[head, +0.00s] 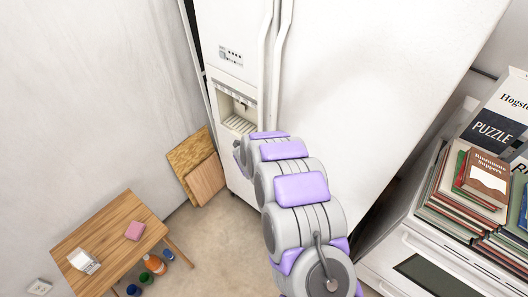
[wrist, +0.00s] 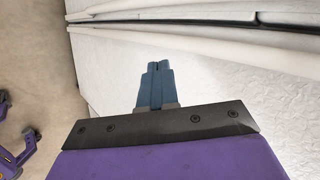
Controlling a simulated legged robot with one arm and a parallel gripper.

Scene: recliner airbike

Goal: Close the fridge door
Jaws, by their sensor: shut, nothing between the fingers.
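The fridge (head: 365,70) is large and white, with two doors and two long vertical handles (head: 273,60) side by side. The left door (head: 228,30) carries a control panel and a dispenser recess. I cannot tell clearly whether either door stands ajar. In the wrist view, the white handles (wrist: 215,14) run across the top with a dark line along them. My gripper (wrist: 158,66) shows there with its blue fingers together and empty, over the white fridge surface and apart from the handles. In the head view my arm reaches toward the lower dispenser area and hides my fingers.
A small wooden table (head: 112,232) with bottles beneath stands at the lower left. Wooden boards (head: 198,170) lean against the wall beside the fridge. A white stove (head: 425,262) piled with books (head: 475,195) stands at the right. Some floor (head: 215,235) is clear before the fridge.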

